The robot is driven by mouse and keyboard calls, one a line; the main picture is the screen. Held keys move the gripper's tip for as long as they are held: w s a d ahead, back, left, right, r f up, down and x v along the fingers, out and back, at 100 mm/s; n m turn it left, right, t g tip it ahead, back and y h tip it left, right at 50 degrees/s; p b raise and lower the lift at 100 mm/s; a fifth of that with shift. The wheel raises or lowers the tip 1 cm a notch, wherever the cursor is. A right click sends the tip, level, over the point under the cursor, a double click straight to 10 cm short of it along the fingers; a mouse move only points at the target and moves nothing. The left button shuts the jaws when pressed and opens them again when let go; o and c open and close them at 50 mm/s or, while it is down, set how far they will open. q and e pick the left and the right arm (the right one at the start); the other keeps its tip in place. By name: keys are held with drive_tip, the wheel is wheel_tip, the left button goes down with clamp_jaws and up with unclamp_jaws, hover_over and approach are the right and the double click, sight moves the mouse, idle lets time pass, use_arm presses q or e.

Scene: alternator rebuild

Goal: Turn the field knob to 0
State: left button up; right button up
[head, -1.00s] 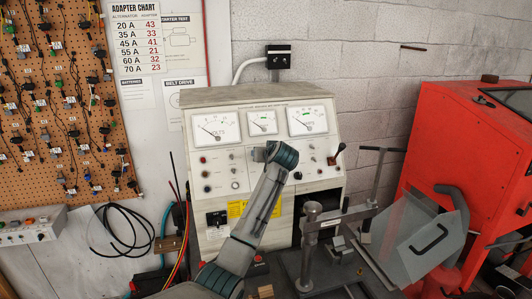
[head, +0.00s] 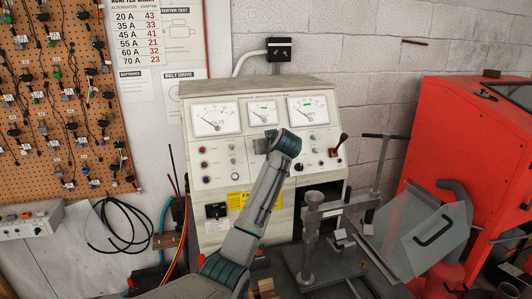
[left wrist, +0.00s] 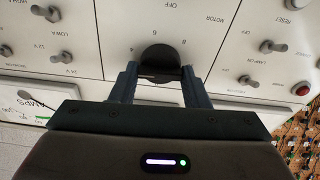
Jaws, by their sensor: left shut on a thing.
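A round black knob (left wrist: 160,57) on the pale tester panel (left wrist: 120,18) sits between the two fingers of my left gripper (left wrist: 158,74) in the left wrist view. The fingers close on its sides. Small digits and the word OFF are printed around and above it, but I cannot read where its pointer stands. In the head view my left gripper (head: 268,142) reaches the middle of the tester's front (head: 230,155) and hides the knob. My right gripper is in neither view.
Toggle switches (left wrist: 45,13) and a red button (left wrist: 301,90) flank the knob. Meters (head: 215,120) sit above the gripper. A metal clamp stand (head: 312,225) stands in front at right, with a clear shield (head: 405,215) beside it. A red cabinet (head: 450,140) stands farther right.

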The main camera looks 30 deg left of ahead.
use_arm(q)
drive_tip(key=n+g+b, duration=0.1)
drive_tip(key=n+b, duration=1)
drive_tip(key=b, duration=0.2)
drive_tip(key=shift+f+n+g, duration=0.15)
drive_tip(key=shift+n+g, duration=0.25)
drive_tip(key=n+b, duration=0.2)
drive_tip(key=n, duration=0.1)
drive_tip(key=shift+n+g+b, duration=0.3)
drive_tip(key=shift+n+b, duration=0.45)
drive_tip(key=shift+n, duration=0.75)
drive_tip(key=shift+n+b, duration=0.3)
drive_tip(key=o, duration=1)
drive_tip(key=shift+s, duration=0.1)
drive_tip(key=shift+d+r, duration=0.1)
drive_tip(key=shift+r, duration=0.1)
